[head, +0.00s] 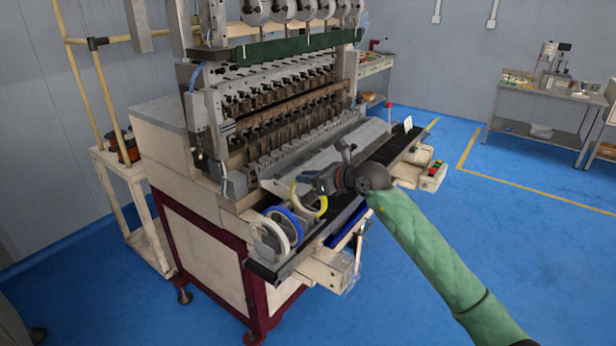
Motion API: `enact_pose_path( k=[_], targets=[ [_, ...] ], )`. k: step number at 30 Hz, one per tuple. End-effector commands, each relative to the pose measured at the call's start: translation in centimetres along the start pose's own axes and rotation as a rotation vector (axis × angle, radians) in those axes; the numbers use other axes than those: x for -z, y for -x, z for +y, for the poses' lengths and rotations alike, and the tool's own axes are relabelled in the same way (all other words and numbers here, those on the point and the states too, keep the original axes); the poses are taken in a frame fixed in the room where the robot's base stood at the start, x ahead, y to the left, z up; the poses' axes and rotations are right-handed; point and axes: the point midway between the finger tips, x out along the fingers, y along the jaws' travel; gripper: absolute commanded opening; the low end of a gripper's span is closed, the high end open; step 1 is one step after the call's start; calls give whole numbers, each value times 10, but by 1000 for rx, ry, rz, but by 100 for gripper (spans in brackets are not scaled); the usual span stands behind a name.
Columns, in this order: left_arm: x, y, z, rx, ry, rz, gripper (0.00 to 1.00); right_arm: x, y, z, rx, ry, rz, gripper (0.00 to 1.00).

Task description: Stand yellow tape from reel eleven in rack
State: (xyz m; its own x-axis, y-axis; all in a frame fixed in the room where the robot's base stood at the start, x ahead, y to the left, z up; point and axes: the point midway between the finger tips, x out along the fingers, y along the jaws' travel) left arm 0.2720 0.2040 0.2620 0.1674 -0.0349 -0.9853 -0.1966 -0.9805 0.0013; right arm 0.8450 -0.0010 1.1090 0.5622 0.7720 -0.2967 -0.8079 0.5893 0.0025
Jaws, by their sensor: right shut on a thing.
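The yellow tape (323,206) is a ring standing roughly upright at the near left end of the winder's front ledge. My right gripper (305,179) is shut on its upper edge, coming in from the right. A blue tape ring (296,217) and a white tape ring (258,224) stand upright beside it, to its left, in a grey rack (283,244). I cannot tell whether the bottom of the yellow tape touches the rack. My left gripper is out of view.
The coil winder (275,105) with its rows of spindles rises behind the ledge. A dark ledge strip (345,213) runs right toward a control box (433,175). A white stand (128,170) is at left; a workbench (545,92) is far right. The blue floor between is clear.

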Motion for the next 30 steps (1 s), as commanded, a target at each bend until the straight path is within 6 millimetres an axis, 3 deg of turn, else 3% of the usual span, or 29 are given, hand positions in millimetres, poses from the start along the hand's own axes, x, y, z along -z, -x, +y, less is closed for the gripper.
enact_pose_path(
  k=[30],
  targets=[
    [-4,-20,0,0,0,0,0,29,-9,0,0,0,0,0]
  ],
)
